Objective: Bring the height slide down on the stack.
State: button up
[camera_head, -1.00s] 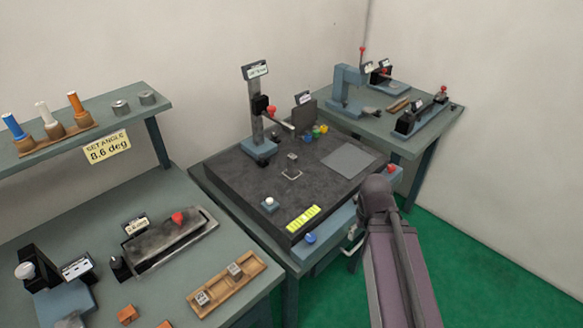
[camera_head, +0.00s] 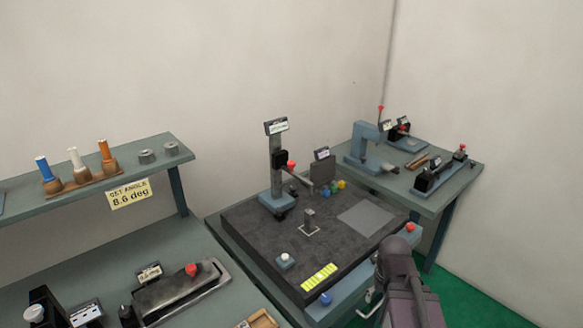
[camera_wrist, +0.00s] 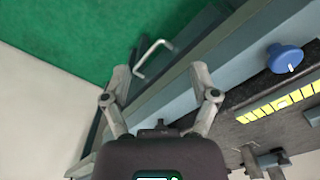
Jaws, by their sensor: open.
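The height slide is a dark block (camera_head: 280,160) with a red knob (camera_head: 291,165) on an upright blue-footed column (camera_head: 275,170) that carries a small display. An arm reaches from the block toward the right. A small grey stack (camera_head: 310,222) stands upright on the dark plate (camera_head: 262,243), below and to the right of the slide, with a clear gap between them. My gripper (camera_wrist: 160,88) shows in the wrist view, with its fingers spread and nothing between them. It hangs near the front edge of the plate's table, away from the slide. The head view shows my arm but not the fingertips.
A white button (camera_head: 285,260), a yellow scale strip (camera_head: 319,277) and a blue knob (camera_head: 326,299) lie toward the plate's front. A vertical dark block (camera_head: 322,170) and several coloured pieces stand behind. A drawer handle (camera_wrist: 152,55) juts out near my fingers.

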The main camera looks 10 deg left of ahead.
jog(key=shift+r, duration=0.1)
notch_tip(320, 180, up, 34)
jog(key=p, duration=3.4)
send_over(291, 162)
jog(key=shift+n, duration=0.3)
jog(key=shift+d+f, duration=0.1)
jog(key=shift+f, duration=0.15)
notch_tip(291, 162, down, 13)
jog(key=b, duration=1.3)
jog(key=shift+f+b, duration=0.2)
jog(key=shift+b, duration=0.1)
jog(key=c, duration=0.8)
